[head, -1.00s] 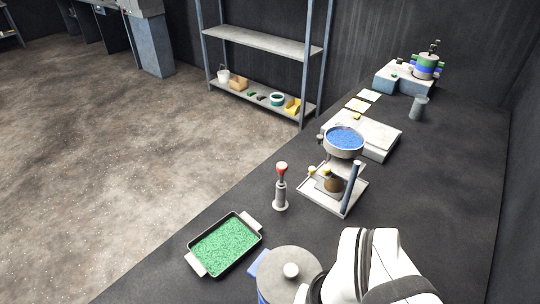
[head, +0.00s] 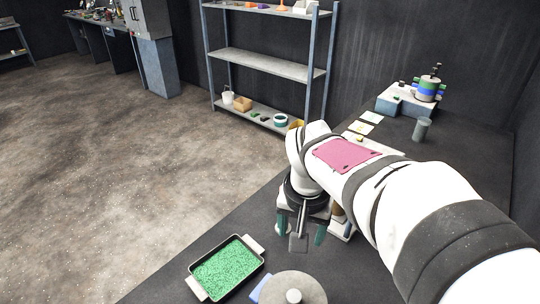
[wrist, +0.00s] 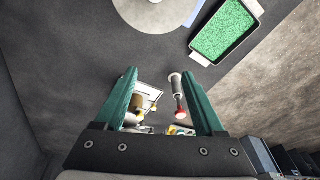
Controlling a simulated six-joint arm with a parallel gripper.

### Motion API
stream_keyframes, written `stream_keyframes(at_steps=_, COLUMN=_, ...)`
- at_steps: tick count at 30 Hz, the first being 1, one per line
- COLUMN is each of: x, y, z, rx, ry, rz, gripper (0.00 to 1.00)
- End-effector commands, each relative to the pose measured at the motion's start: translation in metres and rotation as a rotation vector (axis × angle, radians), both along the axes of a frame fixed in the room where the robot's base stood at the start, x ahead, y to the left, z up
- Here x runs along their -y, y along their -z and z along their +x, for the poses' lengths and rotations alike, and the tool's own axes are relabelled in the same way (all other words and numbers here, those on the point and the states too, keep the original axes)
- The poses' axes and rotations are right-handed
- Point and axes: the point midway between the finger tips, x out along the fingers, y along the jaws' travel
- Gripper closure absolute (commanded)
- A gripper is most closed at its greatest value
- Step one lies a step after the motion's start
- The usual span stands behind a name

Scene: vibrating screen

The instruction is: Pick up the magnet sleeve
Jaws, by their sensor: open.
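The magnet sleeve appears to be the small grey upright cylinder with a red knob. In the wrist view the sleeve (wrist: 176,86) shows between my fingers in the picture, closer to the right one. It stands apart from them, with its red end towards the palm. In the head view it is mostly hidden behind my gripper. My gripper (head: 301,230) is open and points down over the bench, with two green fingers. The fingers also show in the wrist view (wrist: 159,75), with nothing held between them.
A tray of green granules (head: 204,284) lies at the bench's left edge, beside a grey round lid (head: 275,290). The sieve stand is mostly hidden behind my arm. A grey cup (head: 421,130) and a machine (head: 402,104) stand farther back. The right side of the bench is clear.

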Motion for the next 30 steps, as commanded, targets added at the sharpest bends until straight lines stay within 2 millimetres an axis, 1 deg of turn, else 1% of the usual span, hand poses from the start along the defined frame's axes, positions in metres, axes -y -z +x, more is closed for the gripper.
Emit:
stream_keyframes(at_steps=1, x=-0.002, y=0.007, z=0.043, rx=0.036, ry=-0.022, rz=-0.031, gripper=0.29)
stream_keyframes(at_steps=3, x=-0.006, y=0.015, z=0.095, rx=0.098, ry=-0.047, rz=-0.066, gripper=0.29)
stream_keyframes(at_steps=4, x=-0.008, y=0.018, z=0.112, rx=0.119, ry=-0.057, rz=-0.077, gripper=0.29)
stream_keyframes(at_steps=6, x=-0.011, y=0.025, z=0.139, rx=0.155, ry=-0.071, rz=-0.094, gripper=0.29)
stream_keyframes(at_steps=8, x=-0.012, y=0.031, z=0.152, rx=0.170, ry=-0.078, rz=-0.100, gripper=0.29)
stream_keyframes(at_steps=10, x=-0.011, y=0.043, z=0.159, rx=0.173, ry=-0.080, rz=-0.103, gripper=0.29)
stream_keyframes(at_steps=15, x=-0.006, y=0.090, z=0.176, rx=0.170, ry=-0.079, rz=-0.102, gripper=0.29)
stream_keyframes(at_steps=18, x=-0.003, y=0.111, z=0.185, rx=0.171, ry=-0.079, rz=-0.102, gripper=0.29)
stream_keyframes(at_steps=23, x=-0.001, y=0.130, z=0.192, rx=0.172, ry=-0.078, rz=-0.101, gripper=0.29)
stream_keyframes(at_steps=27, x=-0.003, y=0.156, z=0.205, rx=0.172, ry=-0.078, rz=-0.101, gripper=0.29)
stream_keyframes(at_steps=30, x=-0.001, y=0.170, z=0.210, rx=0.172, ry=-0.078, rz=-0.101, gripper=0.29)
